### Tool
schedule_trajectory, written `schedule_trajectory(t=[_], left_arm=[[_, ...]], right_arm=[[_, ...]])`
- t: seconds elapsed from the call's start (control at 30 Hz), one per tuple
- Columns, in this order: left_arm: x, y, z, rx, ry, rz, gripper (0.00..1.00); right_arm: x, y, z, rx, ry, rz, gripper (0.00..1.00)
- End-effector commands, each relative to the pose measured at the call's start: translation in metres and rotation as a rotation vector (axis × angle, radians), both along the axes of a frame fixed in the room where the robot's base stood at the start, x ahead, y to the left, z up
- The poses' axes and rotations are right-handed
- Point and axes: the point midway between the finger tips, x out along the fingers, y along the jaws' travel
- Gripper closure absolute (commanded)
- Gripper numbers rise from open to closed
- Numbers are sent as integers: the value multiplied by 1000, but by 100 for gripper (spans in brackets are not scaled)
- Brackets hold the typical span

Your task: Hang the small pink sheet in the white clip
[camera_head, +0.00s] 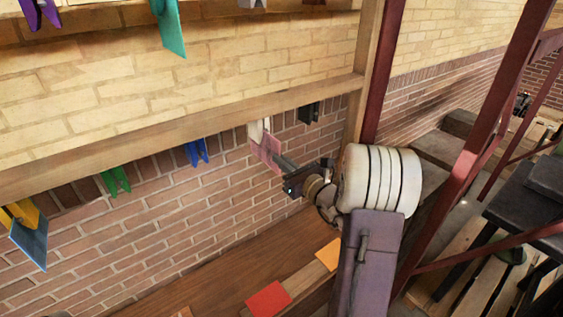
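The small pink sheet (267,151) is upright just below the wooden rail, at the middle of the view. The white clip (255,131) hangs from the rail right at the sheet's upper left edge. The two overlap in the picture; I cannot tell whether the clip grips the sheet. My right gripper (281,160) reaches in from the lower right, and its fingers meet the sheet's right side, seemingly shut on it. The fingertips are partly hidden by the sheet. My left gripper is not in view.
Green (116,180), blue (196,152) and black (309,112) clips hang along the same rail (180,131). A yellow clip (24,213) holds a blue sheet (29,243). Red (268,299) and orange (329,254) sheets lie on the wooden surface below. A dark red post stands right.

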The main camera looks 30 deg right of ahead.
Motion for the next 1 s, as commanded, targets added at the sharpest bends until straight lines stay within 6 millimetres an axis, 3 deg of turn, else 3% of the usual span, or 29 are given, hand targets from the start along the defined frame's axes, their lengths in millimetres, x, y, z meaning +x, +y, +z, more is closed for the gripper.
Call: schedule_trajectory(t=[0.37, 0.47, 0.7, 0.77, 1.0], left_arm=[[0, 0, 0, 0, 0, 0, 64], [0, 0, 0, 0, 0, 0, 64], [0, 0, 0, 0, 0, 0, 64], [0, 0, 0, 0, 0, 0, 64], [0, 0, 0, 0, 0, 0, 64]], right_arm=[[0, 0, 0, 0, -1, 0, 100], [0, 0, 0, 0, -1, 0, 73], [0, 0, 0, 0, 0, 0, 73], [0, 0, 0, 0, 0, 0, 62], [0, 0, 0, 0, 0, 0, 62]])
